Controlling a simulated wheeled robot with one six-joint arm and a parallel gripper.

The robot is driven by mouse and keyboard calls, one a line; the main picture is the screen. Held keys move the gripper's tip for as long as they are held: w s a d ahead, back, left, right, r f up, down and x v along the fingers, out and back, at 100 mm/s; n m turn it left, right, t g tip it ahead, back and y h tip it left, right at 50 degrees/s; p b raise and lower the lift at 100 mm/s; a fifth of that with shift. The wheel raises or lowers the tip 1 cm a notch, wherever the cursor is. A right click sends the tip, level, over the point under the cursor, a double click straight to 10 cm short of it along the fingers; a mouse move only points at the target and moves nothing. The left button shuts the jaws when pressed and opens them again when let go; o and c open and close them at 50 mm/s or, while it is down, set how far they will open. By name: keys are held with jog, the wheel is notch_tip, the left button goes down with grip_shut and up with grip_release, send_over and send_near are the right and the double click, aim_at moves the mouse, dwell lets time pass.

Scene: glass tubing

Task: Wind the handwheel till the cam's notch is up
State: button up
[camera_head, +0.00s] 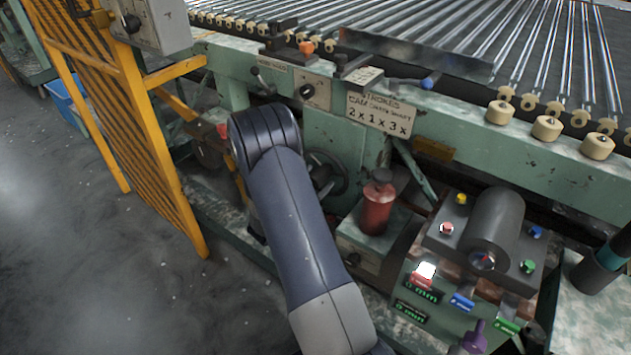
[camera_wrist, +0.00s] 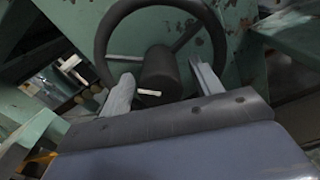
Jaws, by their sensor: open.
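The dark handwheel (camera_head: 342,176) is on the green machine's side below the sign, partly hidden behind my arm in the head view. The wrist view shows the handwheel (camera_wrist: 102,42) close up, with spokes and a thick dark hub (camera_wrist: 160,68). A small pale mark (camera_wrist: 148,92) shows at the hub's lower edge. My gripper (camera_wrist: 162,84) is open, one finger on each side of the hub; I cannot tell whether either touches the wheel. In the head view my arm hides the gripper. I cannot make out the cam or its notch in either view.
A red bottle (camera_head: 377,208) stands right of the wheel. A control box (camera_head: 440,250) with coloured buttons and a dark cylinder (camera_head: 497,222) is further right. A yellow fence (camera_head: 140,120) is left. Floor is clear lower left.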

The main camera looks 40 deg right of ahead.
jog(key=shift+c, duration=0.3)
grip_shut()
dwell(0.4)
jog(key=shift+f+m+b, duration=0.2)
jog(key=shift+m+b, duration=0.2)
jog(key=shift+b, duration=0.25)
